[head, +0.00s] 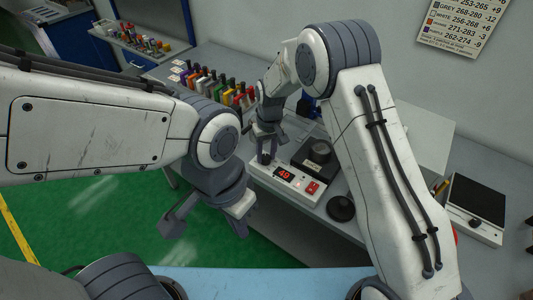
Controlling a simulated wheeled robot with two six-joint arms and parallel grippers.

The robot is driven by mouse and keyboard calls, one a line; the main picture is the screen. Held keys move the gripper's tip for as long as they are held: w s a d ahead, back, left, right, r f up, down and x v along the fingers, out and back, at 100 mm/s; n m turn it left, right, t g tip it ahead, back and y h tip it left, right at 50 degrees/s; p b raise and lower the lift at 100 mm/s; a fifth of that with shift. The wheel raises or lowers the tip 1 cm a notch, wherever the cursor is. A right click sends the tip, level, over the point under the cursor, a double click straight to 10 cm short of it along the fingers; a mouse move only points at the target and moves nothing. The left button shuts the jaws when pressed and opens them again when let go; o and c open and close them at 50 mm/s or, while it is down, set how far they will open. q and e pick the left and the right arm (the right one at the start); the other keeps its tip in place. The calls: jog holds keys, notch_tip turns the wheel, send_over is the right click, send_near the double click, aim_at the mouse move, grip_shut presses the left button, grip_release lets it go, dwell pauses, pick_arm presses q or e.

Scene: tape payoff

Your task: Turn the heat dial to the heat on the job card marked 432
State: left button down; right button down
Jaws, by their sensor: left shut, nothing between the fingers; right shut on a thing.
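A white control unit (283,181) lies on the grey bench, with a red lit display (285,174) that seems to read 49 and a red switch (313,188). My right gripper (265,156) points down at the unit's left end. It is shut on a small dark knob there, which looks like the heat dial and is mostly hidden by the fingers. My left gripper (238,229) is shut and empty, over the green floor in front of the bench, apart from the unit. I cannot make out a job card marked 432.
A black box with a round knob (318,151) stands behind the unit; a dark round disc (341,208) lies to its right. A row of coloured handles (212,84) stands behind my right gripper. A wall chart (463,25) lists colours with number ranges.

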aim_at(268, 158)
jog(key=m, duration=0.5)
jog(key=shift+m, duration=0.3)
jog(key=shift+m+t+p, duration=0.3)
jog(key=shift+m+p, duration=0.05)
jog(key=shift+m, duration=1.75)
jog(key=shift+c, duration=2.3)
grip_release()
jog(key=shift+s, duration=0.1)
notch_tip(268, 158, up, 10)
jog(key=b, duration=0.2)
jog(key=shift+s+d+r, duration=0.15)
jog(key=shift+d+r, duration=0.05)
jog(key=shift+r, duration=0.05)
